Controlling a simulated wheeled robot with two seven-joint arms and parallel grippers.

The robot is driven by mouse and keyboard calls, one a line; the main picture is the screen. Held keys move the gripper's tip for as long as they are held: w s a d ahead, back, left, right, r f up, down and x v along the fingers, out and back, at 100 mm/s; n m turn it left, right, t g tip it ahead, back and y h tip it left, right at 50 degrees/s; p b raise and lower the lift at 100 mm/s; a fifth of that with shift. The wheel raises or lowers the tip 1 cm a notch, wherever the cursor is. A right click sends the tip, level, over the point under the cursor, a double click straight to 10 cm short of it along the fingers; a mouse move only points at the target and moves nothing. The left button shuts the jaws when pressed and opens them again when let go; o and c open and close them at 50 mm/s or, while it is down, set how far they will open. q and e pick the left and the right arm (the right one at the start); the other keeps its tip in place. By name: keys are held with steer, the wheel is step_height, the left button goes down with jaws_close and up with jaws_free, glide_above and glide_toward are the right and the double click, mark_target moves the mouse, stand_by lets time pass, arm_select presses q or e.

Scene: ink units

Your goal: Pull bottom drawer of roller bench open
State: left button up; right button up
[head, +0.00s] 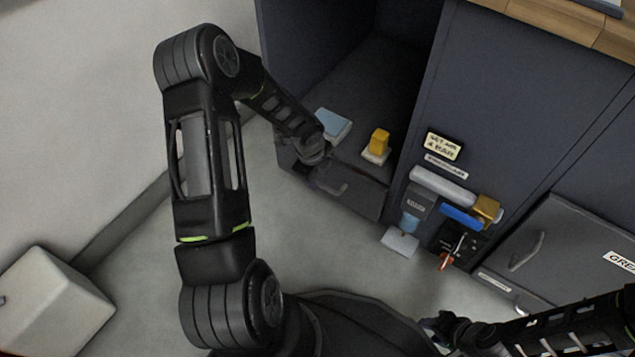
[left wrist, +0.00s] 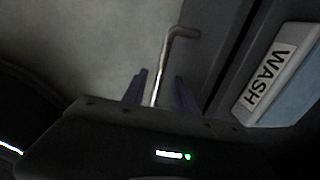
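The dark grey bench cabinet (head: 500,105) stands at the upper middle and right of the head view. Its low front panel (head: 365,194), with a handle, lies under a dark open bay; I cannot tell whether this drawer is out at all. My left gripper (head: 322,176) is at that handle, partly hidden by its own wrist. In the left wrist view a bent metal handle (left wrist: 161,70) runs between the two fingers of my left gripper (left wrist: 160,92), with gaps on both sides. My right gripper (head: 440,330) is low at the right, apart from the bench; its fingers are unclear.
A light blue box (head: 333,124) and a yellow block (head: 379,141) sit in the bay. Right of it are labelled fittings, a blue bar (head: 461,217) and a grey door (head: 560,255) with a handle. A pale box (head: 48,305) stands lower left. Floor before the bench looks clear.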

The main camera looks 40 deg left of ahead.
arm_select(q)
steer(key=shift+w+f, duration=0.15)
steer(key=shift+f, duration=0.65)
jaws_close()
stand_by(0.9)
